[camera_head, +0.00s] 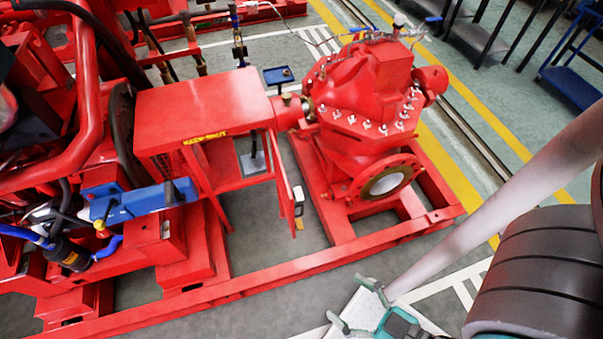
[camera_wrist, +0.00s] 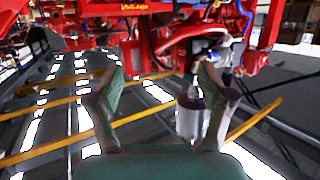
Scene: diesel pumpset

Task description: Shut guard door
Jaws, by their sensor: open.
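The red guard (camera_head: 200,105) is a box-shaped cover with a yellow label, between the engine and the pump. Its guard door (camera_head: 284,195) appears as a narrow red panel, seen nearly edge-on. It stands out from the guard's right end toward the front, apparently open, with a white and dark fitting (camera_head: 298,198) at its outer edge. My gripper (camera_head: 355,302) is open and empty, in front of the red base frame and below right of the door. In the wrist view, my gripper (camera_wrist: 160,84) has its fingers spread, with red machinery beyond. I cannot pick out the door there.
The red pump (camera_head: 365,90) with its round flange (camera_head: 385,182) stands right of the guard. A long red base rail (camera_head: 250,282) runs between my gripper and the guard. A blue engine part (camera_head: 140,200) lies to the left. The grey floor in front is clear.

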